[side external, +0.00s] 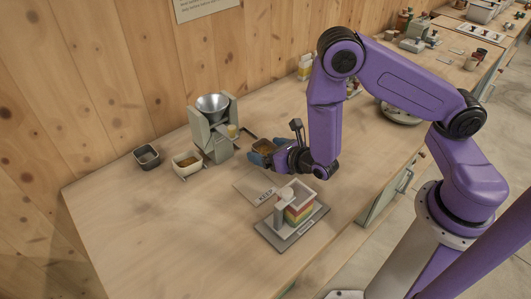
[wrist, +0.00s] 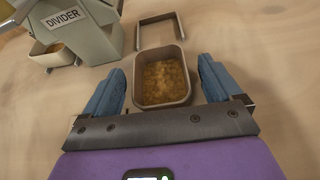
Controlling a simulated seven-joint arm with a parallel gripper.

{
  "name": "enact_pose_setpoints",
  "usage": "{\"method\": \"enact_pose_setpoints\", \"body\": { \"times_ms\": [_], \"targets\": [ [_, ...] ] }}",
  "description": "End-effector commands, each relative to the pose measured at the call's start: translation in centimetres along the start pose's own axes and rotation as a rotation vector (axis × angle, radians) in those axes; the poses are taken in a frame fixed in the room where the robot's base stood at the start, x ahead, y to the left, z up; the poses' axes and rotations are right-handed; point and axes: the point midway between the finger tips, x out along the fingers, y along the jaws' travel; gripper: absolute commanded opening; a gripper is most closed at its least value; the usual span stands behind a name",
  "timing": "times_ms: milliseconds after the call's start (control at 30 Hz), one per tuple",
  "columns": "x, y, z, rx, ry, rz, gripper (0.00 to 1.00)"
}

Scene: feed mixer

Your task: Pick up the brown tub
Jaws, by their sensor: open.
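The brown tub (wrist: 162,103) is an open, rounded rectangular container filled with golden-brown crumbly feed. In the wrist view it stands upright between the two blue fingers of my gripper (wrist: 160,75). The fingers are open, one at each side of the tub, with a narrow gap showing on both sides. In the side view my gripper (side external: 261,157) is low over the table at the tub (side external: 263,147), and its fingers and wrist partly hide the tub.
A grey-green divider machine (side external: 211,130) with a metal funnel stands left of the tub. A cream tub (side external: 186,163) and a dark tub (side external: 147,157) are further left. A U-shaped bracket (wrist: 160,20) lies beyond the tub.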

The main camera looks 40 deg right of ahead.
Motion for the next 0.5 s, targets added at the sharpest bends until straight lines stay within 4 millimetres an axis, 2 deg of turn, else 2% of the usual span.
{"method": "enact_pose_setpoints", "body": {
  "times_ms": [267, 300, 467, 500],
  "targets": [
    [0.32, 0.01, 0.02, 0.0, 0.0, 0.001, 0.91],
    [0.32, 0.01, 0.02, 0.0, 0.0, 0.001, 0.85],
    [0.3, 0.01, 0.02, 0.0, 0.0, 0.001, 0.33],
    [0.3, 0.01, 0.02, 0.0, 0.0, 0.001, 0.33]
  ]
}}
